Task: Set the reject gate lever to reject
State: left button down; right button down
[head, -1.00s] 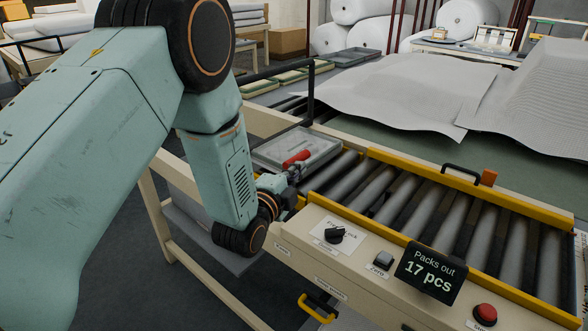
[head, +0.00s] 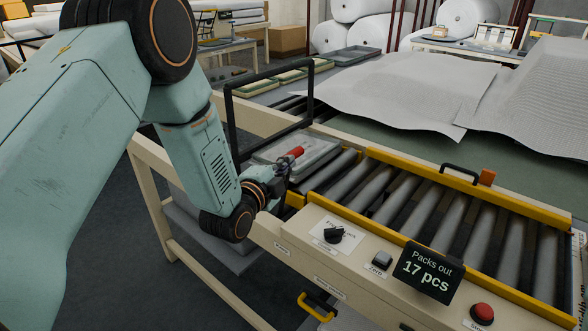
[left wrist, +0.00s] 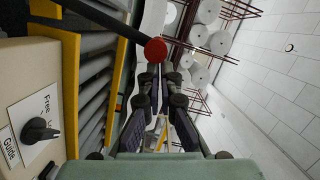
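A red grip (head: 295,153), apparently the reject gate lever's end, shows just beyond my left gripper (head: 284,172) at the near left end of the roller conveyor. In the left wrist view, a red knob (left wrist: 155,50) sits at the end of a dark bar from the upper left. My left gripper (left wrist: 160,78) has its fingers apart with a narrow gap, and nothing shows between them. The knob appears just past the fingertips; I cannot tell whether they touch. The lever's pivot and any reject marking are not readable. My right gripper is not in view.
The front panel carries a black rotary knob (head: 334,235), a grey button (head: 381,260), a "17 pcs" display (head: 428,272) and a red button (head: 482,313). A grey tray (head: 320,151) lies behind the red grip. A black frame (head: 311,92) rises nearby.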

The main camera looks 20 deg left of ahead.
pick_arm(q)
jog(key=w+a+n+g+p, duration=0.1)
jog(key=w+a+n, duration=0.2)
jog(key=a, duration=0.8)
jog(key=shift+w+a+r+n+h, duration=0.3)
jog(key=shift+w+r+n, duration=0.1)
jog(key=shift+w, duration=0.15)
jog(key=shift+a, duration=0.1)
jog(key=shift+w+r, duration=0.1)
